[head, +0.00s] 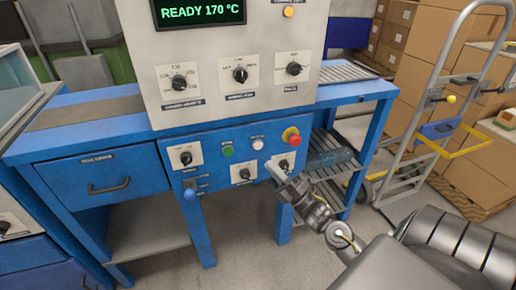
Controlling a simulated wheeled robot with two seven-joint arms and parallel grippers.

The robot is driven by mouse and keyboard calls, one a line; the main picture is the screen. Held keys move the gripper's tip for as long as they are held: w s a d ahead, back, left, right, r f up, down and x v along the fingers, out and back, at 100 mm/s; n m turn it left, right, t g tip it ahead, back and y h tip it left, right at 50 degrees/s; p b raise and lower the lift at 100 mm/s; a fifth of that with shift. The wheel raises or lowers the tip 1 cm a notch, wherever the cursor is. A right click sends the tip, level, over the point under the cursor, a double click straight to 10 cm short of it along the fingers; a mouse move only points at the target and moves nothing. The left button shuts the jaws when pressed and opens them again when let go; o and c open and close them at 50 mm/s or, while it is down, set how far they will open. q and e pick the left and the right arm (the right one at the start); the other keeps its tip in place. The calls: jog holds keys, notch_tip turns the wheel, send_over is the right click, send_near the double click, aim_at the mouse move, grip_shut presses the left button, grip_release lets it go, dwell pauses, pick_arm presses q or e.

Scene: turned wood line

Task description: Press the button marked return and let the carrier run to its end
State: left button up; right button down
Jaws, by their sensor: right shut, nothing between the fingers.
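A blue control panel (215,165) sits under the machine's pale upper cabinet. It carries a green button (228,151) and a white button (257,144), each with a small label above that is too small to read surely. I cannot tell by reading which one is marked return. My right gripper (275,171) is shut and empty, below and right of the white button, in front of the lower right dial (285,162), which it partly covers. I cannot tell whether it touches the panel. My left gripper is out of view. I cannot make out the carrier.
A red mushroom button on yellow (291,136) is close above my right gripper. Other dials and a blue-knobbed lever (190,193) are on the panel. The display (200,12) reads READY 170 °C. A belt (85,111) runs left, rollers (345,72) right. A hand truck (415,140) stands right.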

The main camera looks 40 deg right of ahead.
aim_at(258, 146)
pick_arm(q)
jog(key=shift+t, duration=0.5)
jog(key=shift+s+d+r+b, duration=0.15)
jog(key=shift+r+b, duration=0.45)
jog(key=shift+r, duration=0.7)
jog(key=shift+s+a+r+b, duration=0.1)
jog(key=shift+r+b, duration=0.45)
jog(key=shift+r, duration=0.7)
pick_arm(e)
jog(key=shift+w+d, duration=0.4)
jog(key=shift+w, duration=0.7)
jog(key=shift+w+d, duration=0.35)
jog(key=shift+w, duration=0.7)
jog(key=shift+w+d, duration=0.4)
jog(key=shift+w, duration=0.7)
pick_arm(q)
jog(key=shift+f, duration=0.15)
pick_arm(e)
jog(key=shift+w, duration=0.15)
jog(key=shift+w+d, duration=0.1)
jog(key=shift+w, duration=0.1)
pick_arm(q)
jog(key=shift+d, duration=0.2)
